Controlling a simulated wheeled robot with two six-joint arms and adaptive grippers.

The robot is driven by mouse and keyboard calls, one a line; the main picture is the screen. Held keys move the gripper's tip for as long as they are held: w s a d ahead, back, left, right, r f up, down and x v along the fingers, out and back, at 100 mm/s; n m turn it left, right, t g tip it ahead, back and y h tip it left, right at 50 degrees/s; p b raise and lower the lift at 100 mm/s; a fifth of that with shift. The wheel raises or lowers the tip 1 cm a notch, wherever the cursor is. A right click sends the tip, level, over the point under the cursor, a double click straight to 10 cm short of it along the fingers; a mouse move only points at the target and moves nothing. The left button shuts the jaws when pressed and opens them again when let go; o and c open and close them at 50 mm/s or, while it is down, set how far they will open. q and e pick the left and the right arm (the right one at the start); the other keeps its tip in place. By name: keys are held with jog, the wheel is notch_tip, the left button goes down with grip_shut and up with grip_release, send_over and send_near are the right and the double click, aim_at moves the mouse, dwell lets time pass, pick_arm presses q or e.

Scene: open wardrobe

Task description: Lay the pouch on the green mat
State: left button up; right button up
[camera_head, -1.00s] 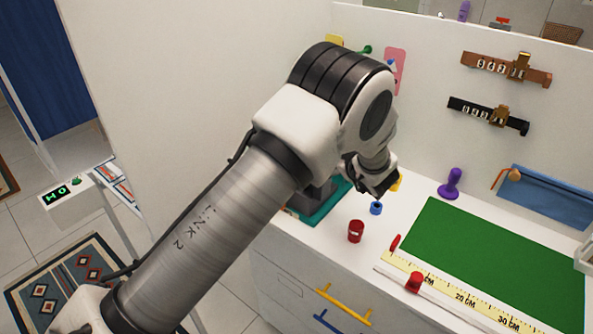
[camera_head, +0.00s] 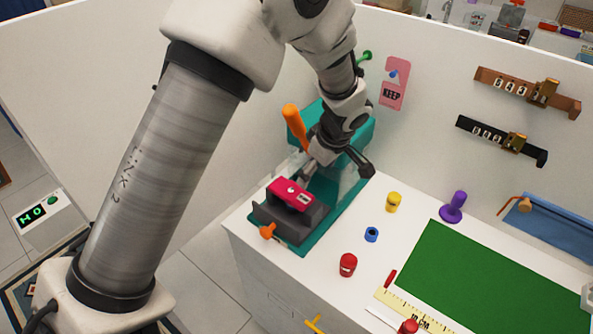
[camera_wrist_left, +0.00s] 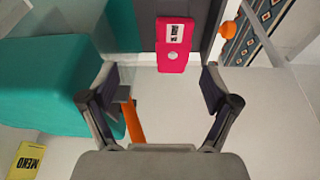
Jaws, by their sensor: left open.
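The pouch appears to be the flat magenta piece (camera_head: 291,193) with a snap and a small label. It lies on the dark grey block of a teal press at the left of the counter. The wrist view shows the pouch (camera_wrist_left: 174,45) ahead of my left gripper (camera_wrist_left: 161,76), between the lines of its spread fingers. In the head view my left gripper (camera_head: 337,168) is open and empty, above the press and just beyond the pouch. The green mat (camera_head: 490,275) lies flat and bare at the right of the counter. My right gripper is out of view.
The teal press (camera_head: 345,190) has an orange lever (camera_head: 295,127) standing beside my gripper. Red (camera_head: 348,264), blue (camera_head: 371,234) and yellow (camera_head: 393,202) small items and a purple-handled stamp (camera_head: 454,207) stand between press and mat. A ruler (camera_head: 410,312) lies before the mat.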

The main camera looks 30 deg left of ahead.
aim_at(291, 189)
pick_arm(q)
jog(key=shift+n+g+y, duration=0.3)
jog(key=shift+y, duration=0.4)
jog(key=a, duration=0.1)
jog(key=s+a+f+p, duration=0.1)
jog(key=s+a, duration=0.1)
jog(key=shift+a+f, duration=0.15)
jog(key=shift+f, duration=0.15)
jog(key=p+x, duration=0.1)
jog(key=x, duration=0.4)
jog(key=p+x, duration=0.1)
jog(key=x, duration=0.2)
jog(key=shift+w+p, duration=0.3)
jog(key=shift+w, duration=0.05)
jog(key=shift+f, duration=0.15)
jog(key=c, duration=1.3)
jog(key=shift+w, duration=0.1)
